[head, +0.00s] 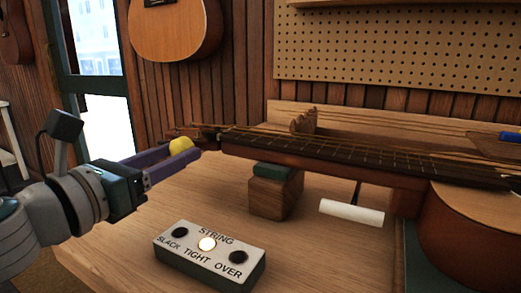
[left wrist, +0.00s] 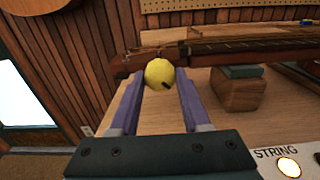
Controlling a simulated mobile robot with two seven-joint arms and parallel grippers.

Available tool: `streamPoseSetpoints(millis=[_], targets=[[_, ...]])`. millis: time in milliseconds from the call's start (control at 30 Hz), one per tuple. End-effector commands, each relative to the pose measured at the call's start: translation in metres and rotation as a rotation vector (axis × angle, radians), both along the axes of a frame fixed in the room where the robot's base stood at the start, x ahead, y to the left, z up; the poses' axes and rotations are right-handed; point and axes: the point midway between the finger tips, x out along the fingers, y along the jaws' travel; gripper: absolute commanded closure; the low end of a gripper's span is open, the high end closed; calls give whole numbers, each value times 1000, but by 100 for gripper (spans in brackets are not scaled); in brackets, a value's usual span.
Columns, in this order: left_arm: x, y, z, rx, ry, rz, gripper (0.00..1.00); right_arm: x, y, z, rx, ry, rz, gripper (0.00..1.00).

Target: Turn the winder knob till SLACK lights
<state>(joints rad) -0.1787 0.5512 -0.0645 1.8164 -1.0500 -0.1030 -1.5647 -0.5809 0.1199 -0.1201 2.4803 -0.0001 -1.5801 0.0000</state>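The yellow round winder knob (head: 181,146) is at the head end of the stringed instrument (head: 340,150) on the bench. In the left wrist view the knob (left wrist: 160,73) has a dark mark at its lower right. My left gripper (head: 178,160) has its purple fingers on both sides of the knob, and they appear to touch it. The indicator box (head: 208,262) reads STRING, with SLACK, TIGHT and OVER lamps. The middle TIGHT lamp (head: 207,244) glows. The SLACK lamp (head: 180,232) and OVER lamp (head: 238,257) are dark. My right gripper is out of view.
A wooden block (head: 274,198) with a green pad (head: 273,171) supports the neck. A white cylinder (head: 351,212) is to its right. A guitar (head: 175,28) hangs on the wall beside a pegboard (head: 400,45). The bench (head: 135,230) is clear left of the box.

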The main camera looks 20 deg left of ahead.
Motion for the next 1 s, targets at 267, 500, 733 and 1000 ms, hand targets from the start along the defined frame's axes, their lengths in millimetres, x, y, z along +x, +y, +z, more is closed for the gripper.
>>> streamPoseSetpoints(millis=[267,500,733,1000], targets=[[0,0,0,0,0,0,88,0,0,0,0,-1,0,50],[0,0,0,0,0,0,100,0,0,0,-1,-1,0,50],[0,0,0,-32,3,1,100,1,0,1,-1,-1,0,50],[0,0,0,-184,15,1,100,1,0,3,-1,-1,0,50]])
